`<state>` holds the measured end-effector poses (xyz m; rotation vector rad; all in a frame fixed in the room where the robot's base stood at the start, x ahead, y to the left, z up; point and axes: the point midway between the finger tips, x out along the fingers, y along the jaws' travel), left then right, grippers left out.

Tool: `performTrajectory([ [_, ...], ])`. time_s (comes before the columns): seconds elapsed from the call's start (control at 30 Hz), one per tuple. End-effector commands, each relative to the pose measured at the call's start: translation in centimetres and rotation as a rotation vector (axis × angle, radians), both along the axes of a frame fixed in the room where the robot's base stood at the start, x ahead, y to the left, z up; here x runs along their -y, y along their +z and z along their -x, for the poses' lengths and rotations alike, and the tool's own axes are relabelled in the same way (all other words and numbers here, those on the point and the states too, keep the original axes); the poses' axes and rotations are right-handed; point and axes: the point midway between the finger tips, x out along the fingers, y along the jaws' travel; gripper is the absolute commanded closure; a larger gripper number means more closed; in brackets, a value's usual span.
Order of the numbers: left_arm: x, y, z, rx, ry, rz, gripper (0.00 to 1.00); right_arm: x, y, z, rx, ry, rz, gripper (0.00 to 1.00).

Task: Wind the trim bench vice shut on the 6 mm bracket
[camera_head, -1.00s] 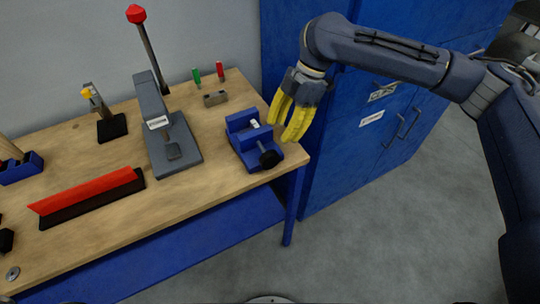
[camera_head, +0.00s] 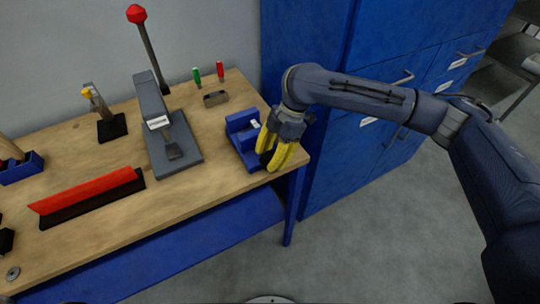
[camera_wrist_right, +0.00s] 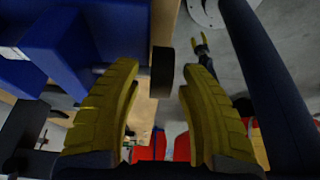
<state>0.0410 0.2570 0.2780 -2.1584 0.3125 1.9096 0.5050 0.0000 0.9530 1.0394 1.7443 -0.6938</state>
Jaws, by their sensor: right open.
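The blue bench vice (camera_head: 240,137) stands at the right end of the wooden bench. A small pale piece (camera_head: 255,124), perhaps the bracket, shows at its jaws; whether it is clamped cannot be told. My right gripper (camera_head: 269,157) is open at the vice's front, its yellow fingers either side of the dark handle knob. In the right wrist view, the knob (camera_wrist_right: 162,72) sits between the fingertips of my right gripper (camera_wrist_right: 160,75), with gaps visible on both sides. The blue vice body (camera_wrist_right: 62,45) is at upper left. A small distant yellow-tipped shape (camera_wrist_right: 202,48) may be my left gripper.
A grey press (camera_head: 172,140) with a red-knobbed lever stands left of the vice. A small grey block (camera_head: 215,98), green (camera_head: 196,75) and red (camera_head: 220,70) pieces are behind. A red strip (camera_head: 88,192) lies front left. A blue cabinet (camera_head: 335,130) stands right of the bench.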

Motion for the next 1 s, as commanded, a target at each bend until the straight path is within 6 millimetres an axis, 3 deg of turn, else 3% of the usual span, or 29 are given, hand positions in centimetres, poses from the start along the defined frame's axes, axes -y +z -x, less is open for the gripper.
performTrajectory([
  [0.17,0.0,0.01,-0.05,0.001,0.0,0.0,0.56,0.0,0.01,0.0,0.0,0.0,0.0,0.56],
  [0.53,-0.01,0.0,-0.11,0.001,0.0,0.0,0.56,0.02,0.02,-0.01,0.0,0.0,0.0,0.99],
  [1.0,-0.01,0.01,-0.14,0.002,0.0,0.0,0.56,0.25,-0.12,-0.11,-0.044,-0.005,-0.074,1.0],
])
